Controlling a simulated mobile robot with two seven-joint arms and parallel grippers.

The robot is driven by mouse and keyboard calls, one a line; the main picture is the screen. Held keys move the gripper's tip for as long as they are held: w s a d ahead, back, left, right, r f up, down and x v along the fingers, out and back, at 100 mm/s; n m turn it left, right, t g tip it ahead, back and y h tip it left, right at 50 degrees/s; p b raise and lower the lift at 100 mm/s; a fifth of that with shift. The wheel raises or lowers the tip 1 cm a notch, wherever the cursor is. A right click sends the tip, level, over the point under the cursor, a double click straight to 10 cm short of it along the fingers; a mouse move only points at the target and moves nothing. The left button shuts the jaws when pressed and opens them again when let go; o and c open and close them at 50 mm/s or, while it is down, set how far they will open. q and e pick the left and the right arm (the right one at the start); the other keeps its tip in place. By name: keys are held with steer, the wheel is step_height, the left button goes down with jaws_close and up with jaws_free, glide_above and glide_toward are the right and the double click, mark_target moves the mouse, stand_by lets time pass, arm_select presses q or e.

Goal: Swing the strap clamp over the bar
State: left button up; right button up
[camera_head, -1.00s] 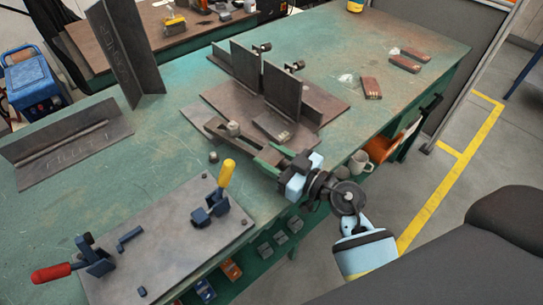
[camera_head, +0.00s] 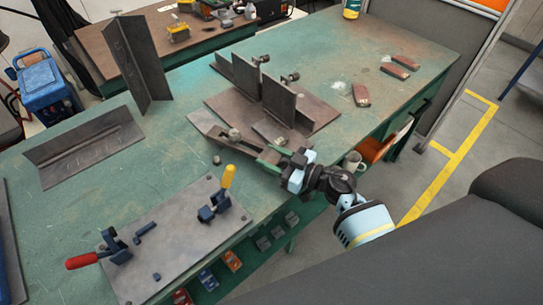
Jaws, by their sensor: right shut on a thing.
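The strap clamp (camera_head: 212,126) is a long dark steel strap lying slantwise at the near left of the steel fixture plate, with a round nut (camera_head: 234,135) on it. My right gripper (camera_head: 269,156), with green fingers, is shut on the strap's near right end at the bench's front edge. Its fingers hide that end. A short flat bar (camera_head: 269,131) lies on the fixture in front of an upright plate, to the right of the nut. The strap appears beside the bar, not over it. My left gripper is not in view.
Upright steel plates (camera_head: 278,100) stand on the fixture behind the bar. A plate with a yellow-handled toggle clamp (camera_head: 227,180) and a red-handled one (camera_head: 82,261) lies at the near left.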

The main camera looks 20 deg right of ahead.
steer(key=o, duration=1.4)
steer(key=shift+a, duration=0.1)
steer(key=shift+s+d, duration=0.15)
steer(key=shift+d, duration=0.05)
steer(key=v, duration=0.7)
steer(key=shift+s+d, duration=0.1)
steer(key=shift+s, duration=0.1)
